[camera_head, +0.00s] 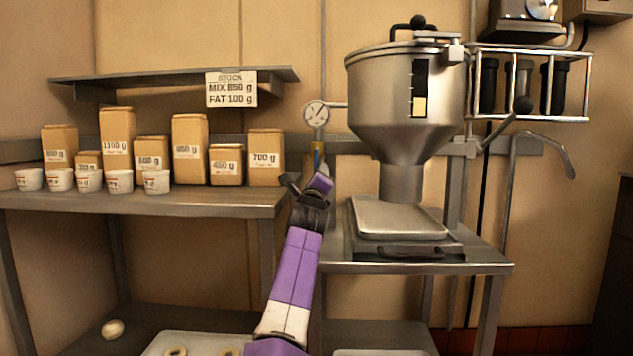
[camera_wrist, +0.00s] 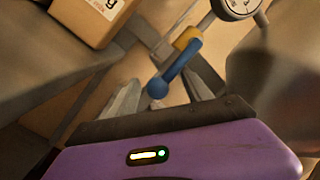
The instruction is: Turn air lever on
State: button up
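The air lever is a blue handle with a round knob (camera_wrist: 174,71), joined to a yellow valve body (camera_wrist: 187,38) below a round gauge (camera_wrist: 236,6). In the head view, the yellow valve part (camera_head: 318,154) shows on the pipe under the gauge (camera_head: 317,113), left of the steel hopper. My gripper (camera_head: 307,183) is just below and in front of the valve and partly hides the lever. In the wrist view, its grey fingers stand apart, with the knob appearing between them. Contact with the lever cannot be made out.
The steel hopper (camera_head: 405,100) stands close on the right above a scale-like tray (camera_head: 398,220). A left table (camera_head: 180,206) holds several paper bags (camera_head: 190,148) and white cups (camera_head: 120,181). A shelf (camera_head: 165,80) hangs above. Floor-level trays lie below.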

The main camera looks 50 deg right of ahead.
jog(key=shift+a+f, duration=0.1)
jog(key=p+v, duration=0.2)
jog(key=v, duration=0.5)
jog(key=shift+s+a, duration=0.25)
dwell(0.4)
